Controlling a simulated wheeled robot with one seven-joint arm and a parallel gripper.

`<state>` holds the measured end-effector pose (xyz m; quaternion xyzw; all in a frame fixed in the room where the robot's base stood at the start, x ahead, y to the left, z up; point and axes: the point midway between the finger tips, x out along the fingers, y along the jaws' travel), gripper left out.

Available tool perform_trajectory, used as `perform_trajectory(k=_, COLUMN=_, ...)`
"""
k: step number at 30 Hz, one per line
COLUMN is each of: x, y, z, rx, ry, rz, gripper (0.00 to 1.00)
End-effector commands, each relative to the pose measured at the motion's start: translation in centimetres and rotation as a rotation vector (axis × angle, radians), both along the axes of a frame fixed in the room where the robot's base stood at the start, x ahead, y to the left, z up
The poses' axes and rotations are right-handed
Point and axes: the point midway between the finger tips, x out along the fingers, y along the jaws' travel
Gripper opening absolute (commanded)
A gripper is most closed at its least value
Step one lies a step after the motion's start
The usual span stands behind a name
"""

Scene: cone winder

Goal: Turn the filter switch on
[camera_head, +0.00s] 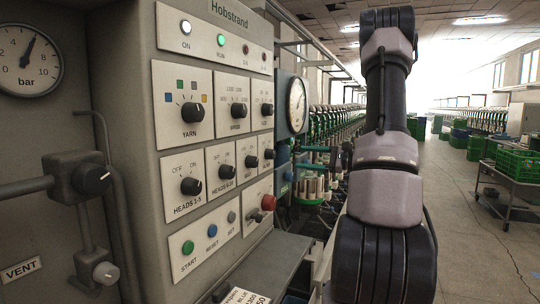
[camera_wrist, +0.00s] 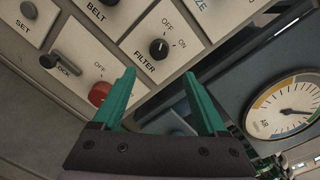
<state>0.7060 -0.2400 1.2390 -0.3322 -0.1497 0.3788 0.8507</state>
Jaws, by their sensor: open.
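The filter switch (camera_wrist: 158,48) is a black rotary knob on a pale plate marked FILTER, with OFF and ON beside it. Its small white mark seems to face OFF. In the head view the same knob (camera_head: 269,154) appears at the right end of the panel's middle row, too small to read. My gripper (camera_wrist: 160,74) has two teal fingers spread apart and empty. In the wrist view the knob shows just past the fingertips, between their lines; I see no contact.
A red knob (camera_wrist: 99,94) and a black lever (camera_wrist: 50,61) sit on the plate near the left finger. The belt knob (camera_wrist: 107,2) is at the top. An air gauge (camera_wrist: 284,106) stands right. A shelf (camera_head: 262,262) juts out below the panel. The aisle at right is open.

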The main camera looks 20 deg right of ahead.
Motion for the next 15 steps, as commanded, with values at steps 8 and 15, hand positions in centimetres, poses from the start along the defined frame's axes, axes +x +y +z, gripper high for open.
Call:
perform_trajectory(k=8, x=2.9, y=3.5, z=0.0, rx=-0.001, ry=0.000, rz=0.009, gripper=0.75)
perform_trajectory(k=15, x=5.7, y=6.6, z=0.0, rx=-0.002, ry=0.000, rz=0.006, gripper=0.75)
